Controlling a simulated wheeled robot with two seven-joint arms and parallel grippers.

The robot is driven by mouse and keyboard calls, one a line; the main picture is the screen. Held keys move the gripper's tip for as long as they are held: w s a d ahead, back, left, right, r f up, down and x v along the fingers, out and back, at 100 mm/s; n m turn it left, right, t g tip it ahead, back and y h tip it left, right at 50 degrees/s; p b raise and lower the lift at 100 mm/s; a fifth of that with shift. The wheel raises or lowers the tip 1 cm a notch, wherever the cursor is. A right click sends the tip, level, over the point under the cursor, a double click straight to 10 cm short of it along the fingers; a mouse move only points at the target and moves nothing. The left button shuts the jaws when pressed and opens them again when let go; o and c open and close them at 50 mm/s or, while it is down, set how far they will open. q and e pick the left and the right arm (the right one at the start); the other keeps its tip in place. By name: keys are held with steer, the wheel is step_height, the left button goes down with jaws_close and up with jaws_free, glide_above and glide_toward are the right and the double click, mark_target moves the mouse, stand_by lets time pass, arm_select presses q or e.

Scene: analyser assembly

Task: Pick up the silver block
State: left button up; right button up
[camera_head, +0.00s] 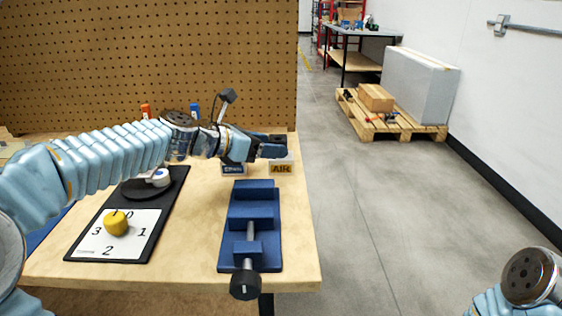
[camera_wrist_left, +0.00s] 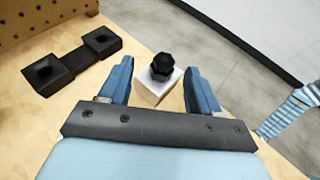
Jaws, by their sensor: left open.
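In the left wrist view a pale silver-white block (camera_wrist_left: 156,92) with a black faceted knob (camera_wrist_left: 163,67) on top stands on the wooden table. My left gripper (camera_wrist_left: 159,72) is open, with one blue finger on each side of the block and visible gaps between. I cannot tell whether this is the same block. My right gripper is not in view.
A blue vise (camera_head: 251,228) stands at the table's right front. A black-edged numbered dial board (camera_head: 112,236) with a yellow knob lies left of it. A black two-socket holder (camera_wrist_left: 71,63) is left of the block. A pegboard (camera_head: 150,60) rises behind.

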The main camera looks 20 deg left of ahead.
mark_target(281, 143)
arm_select(q)
steer(key=p+x, duration=0.1)
steer(key=x, duration=0.3)
steer(key=shift+d+r, duration=0.15)
steer(key=shift+r, duration=0.05)
jaws_close()
